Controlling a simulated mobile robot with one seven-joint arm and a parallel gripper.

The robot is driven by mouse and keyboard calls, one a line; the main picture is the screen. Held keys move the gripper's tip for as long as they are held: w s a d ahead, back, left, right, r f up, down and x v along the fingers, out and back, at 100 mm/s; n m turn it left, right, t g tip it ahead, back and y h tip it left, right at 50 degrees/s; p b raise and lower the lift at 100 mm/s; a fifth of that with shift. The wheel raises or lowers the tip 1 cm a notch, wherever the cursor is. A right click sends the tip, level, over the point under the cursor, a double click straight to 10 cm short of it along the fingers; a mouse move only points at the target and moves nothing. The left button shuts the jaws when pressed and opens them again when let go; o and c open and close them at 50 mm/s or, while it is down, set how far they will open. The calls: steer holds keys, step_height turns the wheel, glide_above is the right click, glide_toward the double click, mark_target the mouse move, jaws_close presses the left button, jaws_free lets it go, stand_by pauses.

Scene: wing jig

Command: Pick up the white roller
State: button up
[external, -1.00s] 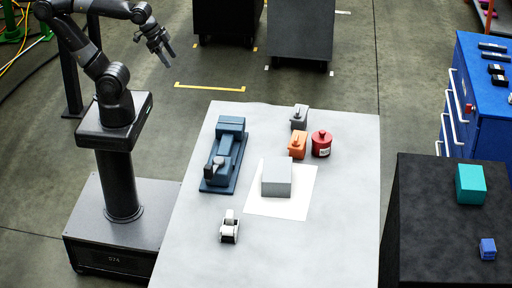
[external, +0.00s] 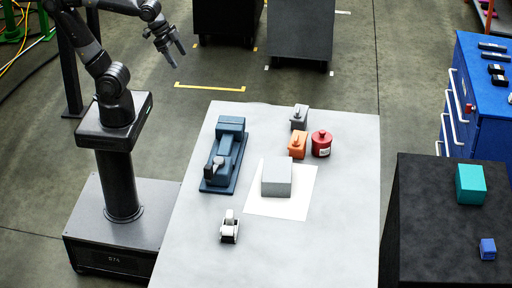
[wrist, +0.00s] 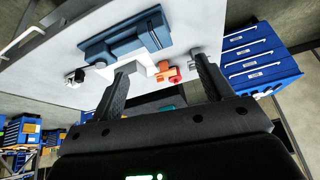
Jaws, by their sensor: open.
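The white roller (external: 229,228) is a small white and black item near the front left of the grey table. It also seems to show as a small white and black shape (wrist: 76,76) at the left in the wrist view. My gripper (external: 176,57) is open and empty in the air, past the table's back left corner and far from the roller. Its two fingers (wrist: 162,82) stand apart in the wrist view with nothing between them.
A blue machine (external: 225,155) stands behind the roller. A grey block (external: 277,178) lies on a white sheet (external: 303,205). Behind are an orange container (external: 297,146), a red container (external: 321,144) and a grey one (external: 299,117). The table's front (external: 300,255) is clear.

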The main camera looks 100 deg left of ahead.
steer(key=w+d+r+m+g, duration=0.15)
steer(key=w+d+m, duration=0.35)
steer(key=w+d, duration=0.6)
steer(key=m+g+h, duration=0.4)
steer(key=m, duration=0.7)
glide_above(229, 225)
steer(key=a, duration=0.5)
steer(key=f, duration=2.1)
steer(key=shift+d, duration=0.25)
steer(key=x, duration=0.5)
steer(key=shift+d+f, duration=0.2)
steer(key=shift+f, duration=0.1)
steer(key=x, duration=0.5)
steer(key=shift+s+a+f, duration=0.1)
steer(key=shift+a+f, duration=0.15)
steer(key=shift+a, duration=0.05)
steer(key=c, duration=1.2)
steer(key=shift+r, duration=0.15)
